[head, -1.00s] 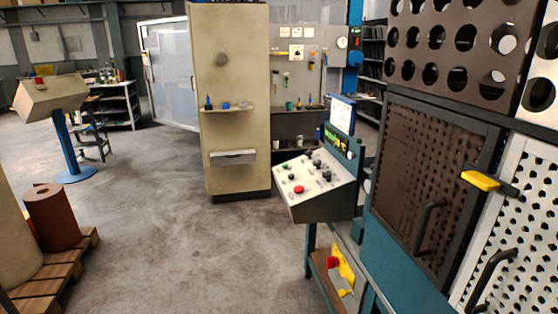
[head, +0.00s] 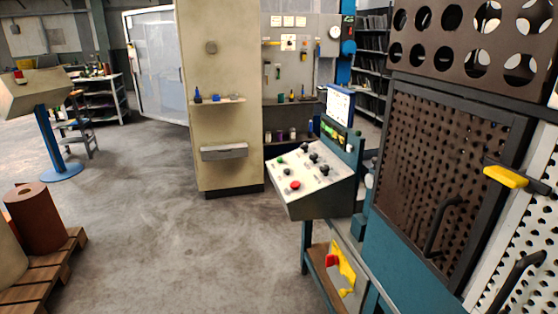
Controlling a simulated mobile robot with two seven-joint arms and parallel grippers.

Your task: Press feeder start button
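A sloped control console (head: 312,208) stands right of the middle in the head view. Its pale panel carries a red button (head: 295,185), a green button (head: 279,161) and several dark knobs (head: 314,158). A small screen (head: 338,105) stands above it at the back. Labels are too small to read, so I cannot tell which control is the feeder start button. On the left, a second box (head: 32,94) with a red button (head: 18,74) sits on a blue post. Neither of my grippers is in view.
A machine with perforated brown doors (head: 445,165) and a yellow latch (head: 505,177) stands close on the right. A tall beige cabinet (head: 222,120) stands behind the console. A pallet (head: 50,272) with rolls is at the lower left. The grey floor (head: 170,250) between is clear.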

